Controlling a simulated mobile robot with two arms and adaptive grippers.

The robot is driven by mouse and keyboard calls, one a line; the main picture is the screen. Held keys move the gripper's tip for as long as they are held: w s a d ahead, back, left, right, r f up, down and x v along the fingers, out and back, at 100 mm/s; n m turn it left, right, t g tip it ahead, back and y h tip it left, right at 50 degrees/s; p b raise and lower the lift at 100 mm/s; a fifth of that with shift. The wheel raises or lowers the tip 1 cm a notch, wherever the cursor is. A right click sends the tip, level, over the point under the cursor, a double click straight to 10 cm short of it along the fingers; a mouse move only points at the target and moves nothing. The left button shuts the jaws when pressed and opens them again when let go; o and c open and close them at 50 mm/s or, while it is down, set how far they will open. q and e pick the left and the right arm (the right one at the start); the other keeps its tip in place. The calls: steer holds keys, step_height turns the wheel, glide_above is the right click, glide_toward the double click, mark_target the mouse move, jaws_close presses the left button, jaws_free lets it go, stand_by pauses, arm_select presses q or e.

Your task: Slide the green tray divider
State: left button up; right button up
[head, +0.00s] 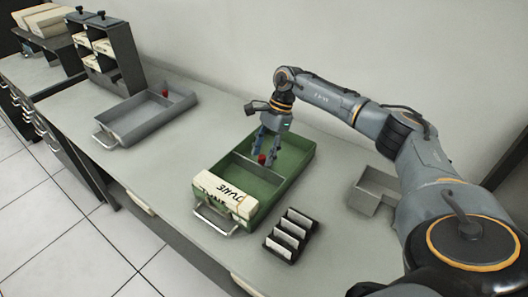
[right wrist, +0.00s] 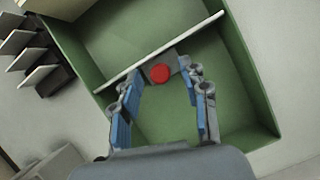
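The green tray (head: 287,186) lies on the counter in the middle of the head view. Its divider (head: 247,168) is a thin upright plate across the inside, with a pale top edge (right wrist: 185,37) in the right wrist view. A grey tab with a red knob (head: 262,159) sits on the divider's far side; the knob also shows in the right wrist view (right wrist: 160,73). My right gripper (head: 264,154) is open and points down into the tray's far compartment. Its blue-padded fingers (right wrist: 161,84) stand apart on both sides of the knob. My left gripper is out of view.
Punch cards marked "JVNE" (head: 223,194) fill the tray's near end by its handle (head: 214,219). A black card rack (head: 291,236) stands beside it. A grey tray (head: 143,116) lies left, with a dark shelf unit (head: 122,52) behind. A grey bin (head: 372,187) is right.

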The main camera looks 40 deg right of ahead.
steer(key=v, duration=1.2)
stand_by(0.3)
